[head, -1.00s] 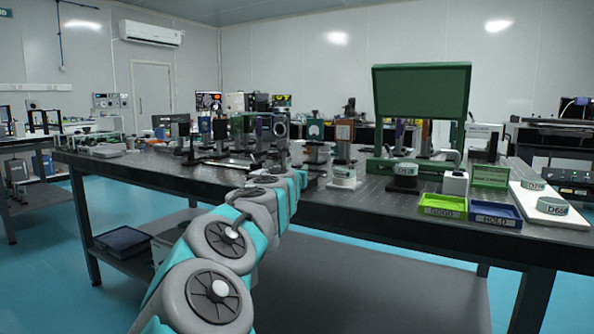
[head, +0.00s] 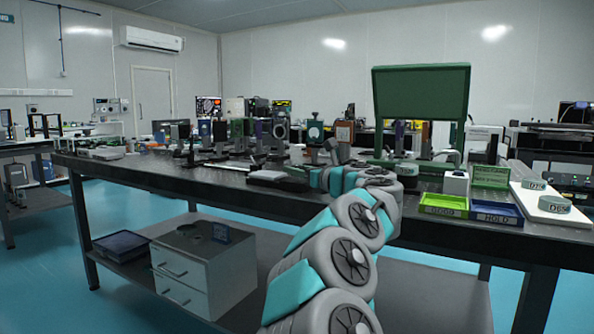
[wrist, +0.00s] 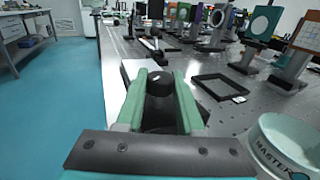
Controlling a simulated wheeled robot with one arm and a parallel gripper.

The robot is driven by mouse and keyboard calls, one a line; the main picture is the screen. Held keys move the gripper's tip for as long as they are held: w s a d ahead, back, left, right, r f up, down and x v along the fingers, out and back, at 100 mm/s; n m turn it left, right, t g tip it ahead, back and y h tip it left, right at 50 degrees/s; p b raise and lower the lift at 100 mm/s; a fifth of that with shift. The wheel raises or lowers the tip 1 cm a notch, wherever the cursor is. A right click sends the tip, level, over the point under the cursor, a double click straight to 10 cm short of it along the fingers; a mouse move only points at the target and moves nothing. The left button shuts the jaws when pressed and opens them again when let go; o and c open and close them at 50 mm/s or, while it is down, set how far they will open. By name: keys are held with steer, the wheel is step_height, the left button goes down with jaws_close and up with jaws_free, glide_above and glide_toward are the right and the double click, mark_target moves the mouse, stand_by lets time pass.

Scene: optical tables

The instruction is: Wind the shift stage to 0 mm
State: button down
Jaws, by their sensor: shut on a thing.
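In the wrist view, my gripper (wrist: 160,92) has its two green fingers closed on a dark round knob (wrist: 160,83). A pale flat plate (wrist: 131,68) lies just beyond and left of the fingers; I cannot tell whether it is part of the shift stage. No scale or reading is legible. In the head view, my arm reaches over the front edge of the optical table (head: 130,173). A low pale-topped block (head: 268,175) sits left of the arm's end. My fingers and the knob cannot be made out there.
A black square frame (wrist: 222,88) lies on the table, with upright optic mounts (wrist: 262,25) behind. In the head view, green (head: 443,206) and blue (head: 496,213) trays sit right of my arm.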

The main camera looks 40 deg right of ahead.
steer(key=shift+n+y, duration=0.6)
steer(key=shift+y, duration=0.3)
steer(key=shift+y, duration=0.4)
steer(key=c, duration=0.5)
jaws_free()
steer(key=shift+w, duration=0.1)
steer(key=s, duration=0.5)
steer(key=s+d, duration=0.1)
steer(key=s, duration=0.1)
steer(key=shift+s, duration=0.4)
